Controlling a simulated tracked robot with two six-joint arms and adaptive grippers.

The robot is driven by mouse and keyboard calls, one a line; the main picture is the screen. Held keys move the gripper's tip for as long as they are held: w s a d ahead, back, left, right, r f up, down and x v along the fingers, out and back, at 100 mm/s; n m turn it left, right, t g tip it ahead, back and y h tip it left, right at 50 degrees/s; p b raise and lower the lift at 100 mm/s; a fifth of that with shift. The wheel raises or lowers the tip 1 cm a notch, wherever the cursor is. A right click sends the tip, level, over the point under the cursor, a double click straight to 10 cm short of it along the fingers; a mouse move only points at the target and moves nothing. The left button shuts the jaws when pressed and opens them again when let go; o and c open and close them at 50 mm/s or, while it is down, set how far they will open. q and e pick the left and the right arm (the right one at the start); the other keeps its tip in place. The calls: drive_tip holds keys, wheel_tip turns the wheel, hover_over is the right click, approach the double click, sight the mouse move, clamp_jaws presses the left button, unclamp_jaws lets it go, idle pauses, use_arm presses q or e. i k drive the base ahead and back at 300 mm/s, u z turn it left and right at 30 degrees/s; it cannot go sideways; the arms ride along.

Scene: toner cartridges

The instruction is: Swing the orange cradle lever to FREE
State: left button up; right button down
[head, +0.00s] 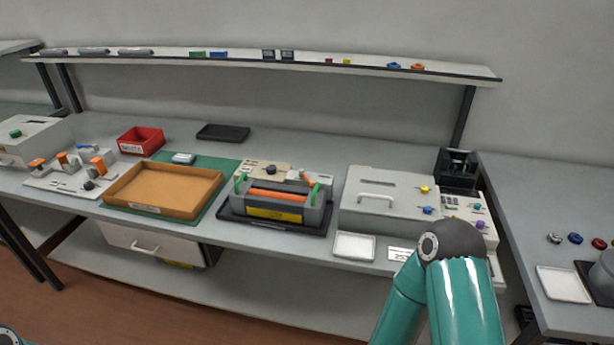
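A dark grey cartridge unit (262,210) with an orange roller (277,195), green end pieces and a yellow label sits on a black tray (233,217) near the bench's front edge. Behind it is a beige panel (262,167) with a dark knob. A small orange lever (307,178) stands tilted at that panel's right end, close to the right green end piece. Any FREE marking is too small to read. Neither gripper shows. My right arm's teal links and grey joint rise at the lower right; only a scrap of my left arm shows at the lower left corner.
A cardboard-coloured tray (165,188) on a green mat and a white fixture with orange blocks (97,163) lie left. A light grey lidded box (388,185) stands right of the cradle. A white tray (354,246) lies in front. A shelf (200,61) overhangs the back.

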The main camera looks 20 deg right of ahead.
sight(312, 183)
drive_tip(key=i, duration=0.85)
drive_tip(key=u, duration=0.05)
